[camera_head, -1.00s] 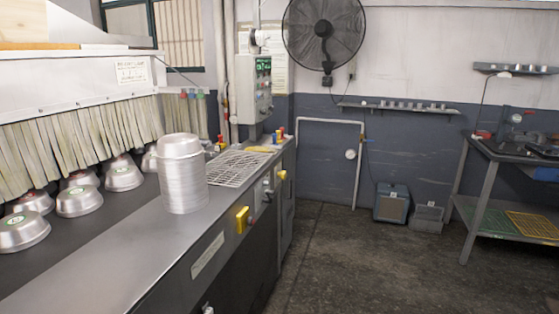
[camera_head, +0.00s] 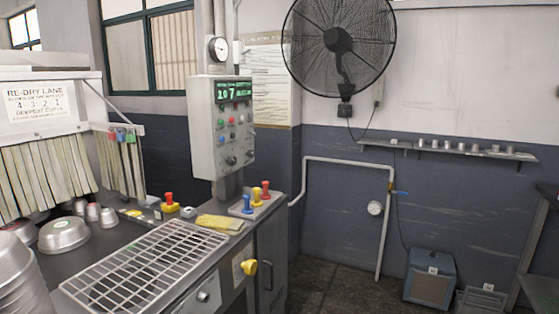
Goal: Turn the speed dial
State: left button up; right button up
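A grey control box (camera_head: 203,130) stands on a post at the back end of the counter. It has a green lit display (camera_head: 234,91) at the top and several coloured buttons below. Two dark knobs, one at left (camera_head: 231,161) and one at right (camera_head: 249,157), sit low on its face. A round knob (camera_head: 203,296) is on the counter's front face, below the wire rack. I cannot tell which of these is the speed dial, as no label is readable. Neither of my grippers is in view.
A wire rack (camera_head: 130,268) lies on the counter, with metal bowls (camera_head: 64,235) at left. A yellow cloth (camera_head: 220,222) and coloured levers (camera_head: 257,196) are near the box's base. A yellow handle (camera_head: 249,267) sticks out in front.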

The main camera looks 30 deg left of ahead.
aim_at(232, 161)
jog(key=i+u, duration=0.25)
jog(key=i, duration=0.2)
jog(key=i+l+u, duration=0.25)
jog(key=i, duration=0.25)
jog(key=i+l+u, duration=0.1)
jog(key=i+u, duration=0.2)
jog(key=i, duration=0.15)
